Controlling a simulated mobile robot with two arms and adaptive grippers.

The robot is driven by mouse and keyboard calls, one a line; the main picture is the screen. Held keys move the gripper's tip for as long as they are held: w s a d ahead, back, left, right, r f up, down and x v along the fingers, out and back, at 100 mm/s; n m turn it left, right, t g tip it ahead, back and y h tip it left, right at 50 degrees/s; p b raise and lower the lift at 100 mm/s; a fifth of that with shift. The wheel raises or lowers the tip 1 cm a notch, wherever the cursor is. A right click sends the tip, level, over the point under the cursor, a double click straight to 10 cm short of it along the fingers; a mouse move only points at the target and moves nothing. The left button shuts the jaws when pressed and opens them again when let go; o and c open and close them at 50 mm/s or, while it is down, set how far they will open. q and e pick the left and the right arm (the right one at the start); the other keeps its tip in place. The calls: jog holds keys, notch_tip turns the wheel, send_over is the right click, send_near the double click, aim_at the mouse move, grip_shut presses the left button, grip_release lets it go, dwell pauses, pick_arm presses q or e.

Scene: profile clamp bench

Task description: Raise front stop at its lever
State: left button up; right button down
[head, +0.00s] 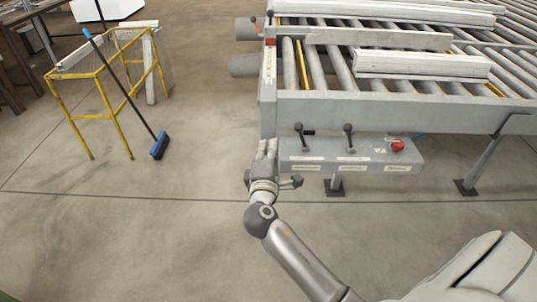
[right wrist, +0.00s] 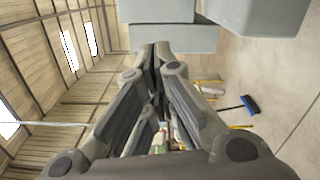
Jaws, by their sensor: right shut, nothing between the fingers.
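A grey control box (head: 405,168) hangs at the front of the roller bench. Two black-knobbed levers stand up from it, a left lever (head: 299,130) and a right lever (head: 348,132). Their labels are too small to read, so I cannot tell which is the front stop's. My right gripper (head: 267,147) is shut and empty, just left of the box and apart from both levers. In the right wrist view its fingers (right wrist: 158,50) are together, pointing toward grey surfaces; no lever shows there. My left gripper is out of view.
A red button (head: 397,145) sits at the box's right end. Pale profiles (head: 420,66) lie on the roller bench (head: 400,108) behind. A yellow frame (head: 102,85) and a blue broom (head: 159,146) stand at the left. The floor between is clear.

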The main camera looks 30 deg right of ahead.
aim_at(301, 137)
jog(key=d, duration=0.2)
jog(key=w+d+p, duration=0.1)
jog(key=d+r+p, duration=0.1)
jog(key=d, duration=0.1)
jog(key=shift+w+d, duration=0.25)
jog(key=shift+d, duration=0.05)
jog(key=shift+f, duration=0.1)
jog(key=shift+s+d+r+m, duration=0.15)
jog(key=shift+d+r+m, duration=0.2)
jog(key=shift+m, duration=0.25)
jog(key=shift+s+d+r+m, duration=0.25)
jog(key=shift+d+r+m, duration=0.1)
jog(key=shift+m, duration=0.25)
jog(key=shift+s+d+r+m, duration=0.25)
jog(key=shift+d+m, duration=0.1)
jog(key=shift+m, duration=0.25)
jog(key=shift+s+d+r+m, duration=0.15)
jog(key=shift+s+d+m, duration=0.1)
jog(key=shift+d+m, duration=0.25)
jog(key=shift+s+d+r+m, duration=0.2)
jog(key=shift+d+m, duration=0.1)
jog(key=shift+m, duration=0.3)
jog(key=shift+s+d+r+m, duration=0.1)
jog(key=shift+s+d+m, duration=0.15)
jog(key=shift+d+m, duration=0.25)
jog(key=shift+s+d+r+m, duration=0.1)
jog(key=shift+s+d+m, duration=0.2)
jog(key=shift+m, duration=0.3)
jog(key=shift+d, duration=0.1)
